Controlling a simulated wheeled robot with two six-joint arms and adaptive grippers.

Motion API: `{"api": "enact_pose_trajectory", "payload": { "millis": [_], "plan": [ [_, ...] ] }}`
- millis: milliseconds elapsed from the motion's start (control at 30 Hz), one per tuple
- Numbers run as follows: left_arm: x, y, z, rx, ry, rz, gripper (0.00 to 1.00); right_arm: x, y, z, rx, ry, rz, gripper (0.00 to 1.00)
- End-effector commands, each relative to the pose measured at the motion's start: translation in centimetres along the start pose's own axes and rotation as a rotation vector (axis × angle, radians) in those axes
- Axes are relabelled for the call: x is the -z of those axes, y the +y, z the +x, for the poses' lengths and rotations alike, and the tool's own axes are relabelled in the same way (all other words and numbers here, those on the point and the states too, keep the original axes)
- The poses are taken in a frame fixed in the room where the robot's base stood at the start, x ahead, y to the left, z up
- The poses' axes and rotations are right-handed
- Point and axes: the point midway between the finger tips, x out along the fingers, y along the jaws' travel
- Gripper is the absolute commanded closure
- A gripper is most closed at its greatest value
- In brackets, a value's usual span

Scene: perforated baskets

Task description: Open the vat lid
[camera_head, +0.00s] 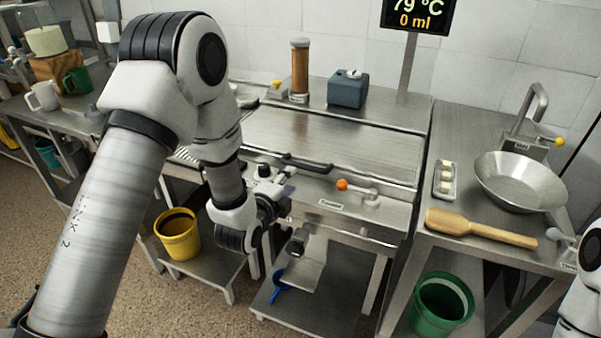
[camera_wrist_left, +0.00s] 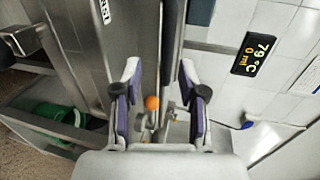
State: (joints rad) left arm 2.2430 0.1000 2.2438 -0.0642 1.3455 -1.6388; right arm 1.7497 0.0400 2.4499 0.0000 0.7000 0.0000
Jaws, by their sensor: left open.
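The vat's flat steel lid (camera_head: 325,140) lies shut on top of the vat in the middle of the head view. Its dark bar handle (camera_head: 308,164) runs along the lid's front edge. My left gripper (camera_head: 283,190) is just in front of and below the handle's left part, open and empty. In the left wrist view, the two purple-padded fingers (camera_wrist_left: 160,80) stand apart. A dark bar (camera_wrist_left: 180,35) rises beyond them, and an orange knob (camera_wrist_left: 152,103) shows between them. I cannot tell whether the fingers touch anything. My right gripper is out of view.
An orange-knobbed valve (camera_head: 342,184) sits at the vat's front. A blue canister (camera_head: 348,90) and a brown cylinder (camera_head: 299,68) stand behind the lid. The right table holds a steel bowl (camera_head: 520,180) and a wooden paddle (camera_head: 480,228). A yellow bucket (camera_head: 178,238) stands below left.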

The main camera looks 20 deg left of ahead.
Motion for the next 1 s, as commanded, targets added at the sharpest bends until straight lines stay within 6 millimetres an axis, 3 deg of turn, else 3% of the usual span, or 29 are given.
{"api": "enact_pose_trajectory", "payload": {
  "millis": [67,167,500,800,900,933,1000],
  "plan": [
    [0.0,-1.1,0.3,0.023,-0.001,-0.001,0.59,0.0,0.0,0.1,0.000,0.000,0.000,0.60],
    [0.0,-1.3,1.3,0.023,-0.001,-0.002,0.59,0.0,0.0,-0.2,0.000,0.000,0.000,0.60],
    [0.0,-1.3,7.2,0.019,0.000,-0.003,0.59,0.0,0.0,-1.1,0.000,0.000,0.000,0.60],
    [0.0,-1.2,7.8,0.018,0.000,-0.004,0.59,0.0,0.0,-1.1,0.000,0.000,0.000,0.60],
    [0.0,-1.2,7.8,0.018,0.000,-0.004,0.94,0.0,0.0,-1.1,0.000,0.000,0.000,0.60],
    [0.0,-1.2,7.8,0.018,0.000,-0.004,1.00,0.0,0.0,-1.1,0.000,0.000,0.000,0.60],
    [0.0,-1.2,7.8,0.018,0.000,-0.004,1.00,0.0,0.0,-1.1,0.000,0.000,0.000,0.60]
  ]
}}
